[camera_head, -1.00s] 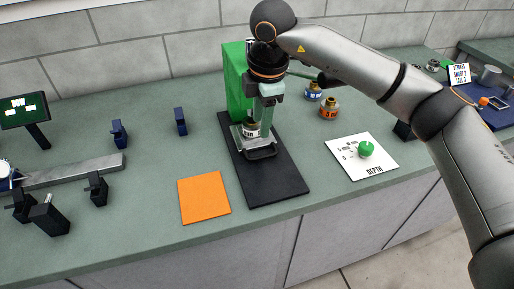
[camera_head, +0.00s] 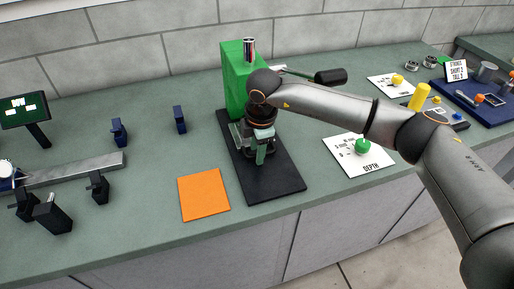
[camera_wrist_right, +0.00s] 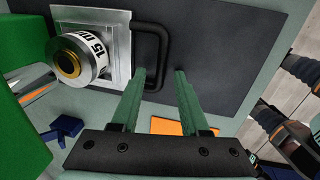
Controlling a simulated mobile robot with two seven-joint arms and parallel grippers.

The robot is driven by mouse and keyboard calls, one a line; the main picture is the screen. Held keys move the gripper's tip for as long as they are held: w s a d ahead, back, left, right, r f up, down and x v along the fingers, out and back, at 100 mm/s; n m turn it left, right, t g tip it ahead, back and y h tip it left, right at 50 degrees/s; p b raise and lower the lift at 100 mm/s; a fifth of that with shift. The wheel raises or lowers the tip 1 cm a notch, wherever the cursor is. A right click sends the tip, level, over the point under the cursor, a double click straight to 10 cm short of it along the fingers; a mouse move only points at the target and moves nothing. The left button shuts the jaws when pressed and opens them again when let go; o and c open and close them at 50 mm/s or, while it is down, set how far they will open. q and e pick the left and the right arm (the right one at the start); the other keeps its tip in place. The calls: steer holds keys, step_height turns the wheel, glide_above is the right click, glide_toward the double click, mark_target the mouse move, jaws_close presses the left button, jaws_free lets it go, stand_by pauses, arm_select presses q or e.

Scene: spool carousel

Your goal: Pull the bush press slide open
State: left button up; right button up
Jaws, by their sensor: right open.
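The bush press (camera_head: 236,80) is a green frame on a black base plate (camera_head: 278,185). Its slide is a grey metal plate, mostly hidden behind my right arm in the head view. In the right wrist view the slide (camera_wrist_right: 120,42) carries a ringed part marked "15" (camera_wrist_right: 82,54). A black U-shaped handle (camera_wrist_right: 163,50) sticks out from the slide's edge. My right gripper (camera_head: 260,160) points down over the base plate. In the right wrist view its green fingers (camera_wrist_right: 160,72) are apart and empty, with tips near the handle's outer bar. Contact cannot be told. My left gripper is not in view.
An orange mat (camera_head: 204,195) lies left of the base plate. A white "DEPTH" card with a green knob (camera_head: 362,146) lies to the right. The press lever's black grip (camera_head: 330,76) reaches right behind my arm. Blue and black brackets stand at left.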

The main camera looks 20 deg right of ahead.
steer(key=shift+c, duration=0.3)
jaws_close()
stand_by(1.1)
